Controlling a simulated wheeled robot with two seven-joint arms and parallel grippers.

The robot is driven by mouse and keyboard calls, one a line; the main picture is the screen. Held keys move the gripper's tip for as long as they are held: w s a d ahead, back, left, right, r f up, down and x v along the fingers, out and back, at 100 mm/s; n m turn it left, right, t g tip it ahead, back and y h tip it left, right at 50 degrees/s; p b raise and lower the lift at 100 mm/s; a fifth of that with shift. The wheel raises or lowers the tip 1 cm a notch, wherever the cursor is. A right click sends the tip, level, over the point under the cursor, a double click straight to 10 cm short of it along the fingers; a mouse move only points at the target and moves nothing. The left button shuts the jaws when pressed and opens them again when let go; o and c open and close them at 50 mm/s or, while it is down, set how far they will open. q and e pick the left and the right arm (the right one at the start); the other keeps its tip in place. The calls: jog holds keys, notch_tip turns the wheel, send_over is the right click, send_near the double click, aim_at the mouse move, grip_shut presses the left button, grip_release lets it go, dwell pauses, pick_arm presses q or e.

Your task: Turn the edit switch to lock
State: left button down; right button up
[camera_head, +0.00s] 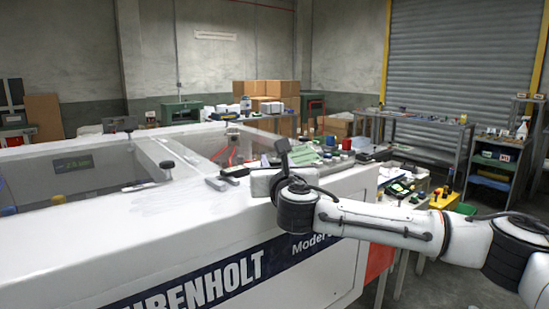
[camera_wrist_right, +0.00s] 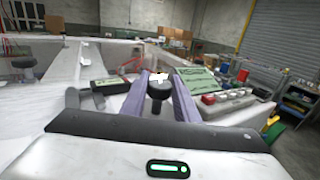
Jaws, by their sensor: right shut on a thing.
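My right gripper (camera_head: 265,182) is low over the far right end of the white machine top (camera_head: 150,222). Its fingers are hidden in the head view. In the right wrist view, two purple-grey fingers (camera_wrist_right: 160,100) are on either side of a round black switch knob (camera_wrist_right: 159,89) with a pale mark at its top. The fingers are shut on this knob. I cannot read any lock lettering or the knob's exact setting. My left gripper is in neither view.
A green panel (camera_wrist_right: 197,81) and a pale strip with red and dark buttons (camera_wrist_right: 228,101) are to the right. Clear-covered bays (camera_head: 75,170) fill the machine's left. Cluttered shelves (camera_head: 425,125) stand behind.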

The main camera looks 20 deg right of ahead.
jog(key=n+y, duration=0.2)
jog(key=y, duration=0.1)
jog(key=n+y, duration=0.1)
jog(key=y, duration=0.2)
jog(key=shift+d+n, duration=0.2)
jog(key=shift+n, duration=0.2)
jog(key=n+g+y, duration=0.1)
jog(key=n+y, duration=0.1)
jog(key=y, duration=0.1)
jog(key=shift+n+y, duration=0.3)
jog(key=shift+y, duration=0.1)
jog(key=n+g+y, duration=0.1)
jog(key=n+y, duration=0.1)
jog(key=shift+g+y, duration=0.3)
jog(key=n+g+y+b, duration=0.1)
jog(key=n+g+y, duration=0.1)
jog(key=g+y, duration=0.1)
jog(key=shift+a+f+n+y, duration=0.1)
jog(key=shift+f+n+y, duration=0.05)
jog(key=shift+n+y, duration=0.2)
jog(key=shift+n+g+y+b, duration=0.6)
jog(key=shift+n+g+y, duration=0.15)
jog(key=shift+n+g, duration=0.15)
jog(key=shift+a+n+g, duration=0.1)
jog(key=shift+n+g, duration=0.15)
jog(key=shift+g, duration=0.15)
jog(key=shift+r, duration=0.2)
jog(key=o, duration=1.1)
jog(key=shift+c, duration=0.2)
